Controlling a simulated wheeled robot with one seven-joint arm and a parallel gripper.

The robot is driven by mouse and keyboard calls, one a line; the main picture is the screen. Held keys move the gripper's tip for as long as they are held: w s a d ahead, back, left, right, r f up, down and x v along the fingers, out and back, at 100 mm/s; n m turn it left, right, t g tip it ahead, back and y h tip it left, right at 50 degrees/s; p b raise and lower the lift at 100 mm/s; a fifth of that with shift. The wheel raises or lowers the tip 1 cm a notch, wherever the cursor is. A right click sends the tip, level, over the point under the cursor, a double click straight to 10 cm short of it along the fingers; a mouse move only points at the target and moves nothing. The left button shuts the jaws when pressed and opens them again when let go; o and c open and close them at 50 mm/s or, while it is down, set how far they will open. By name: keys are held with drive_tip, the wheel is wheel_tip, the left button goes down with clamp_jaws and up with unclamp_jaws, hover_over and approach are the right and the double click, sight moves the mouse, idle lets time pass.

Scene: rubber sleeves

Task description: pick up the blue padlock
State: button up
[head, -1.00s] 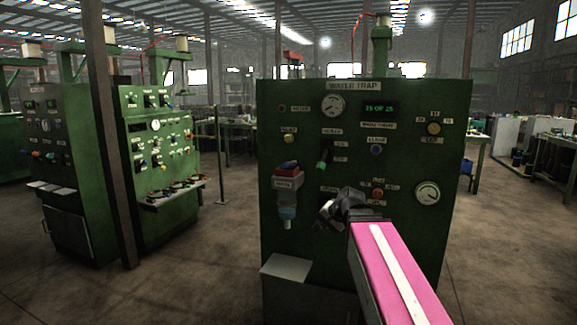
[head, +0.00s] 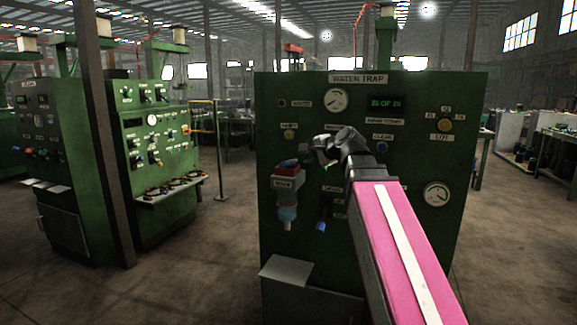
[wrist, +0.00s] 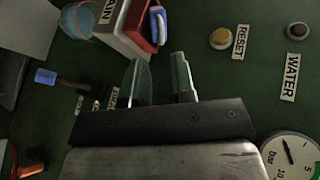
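In the wrist view the blue padlock (wrist: 158,24) is at the upper middle, against the red piece (wrist: 139,22). My gripper (head: 312,152) is in front of the panel, just right of and slightly above the padlock. In the wrist view my gripper (wrist: 160,82) has its two fingers apart, with only green panel between them. The fingers are clear of the padlock.
The green panel (head: 410,215) carries gauges (head: 437,195), buttons and labels. A blue-tipped lever (head: 320,226) sticks out below my gripper. Another green machine (head: 155,200) stands at left.

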sight(293, 160)
drive_tip(key=x, duration=0.8)
drive_tip(key=shift+w+a, duration=0.2)
drive_tip(key=shift+a, duration=0.15)
clamp_jaws()
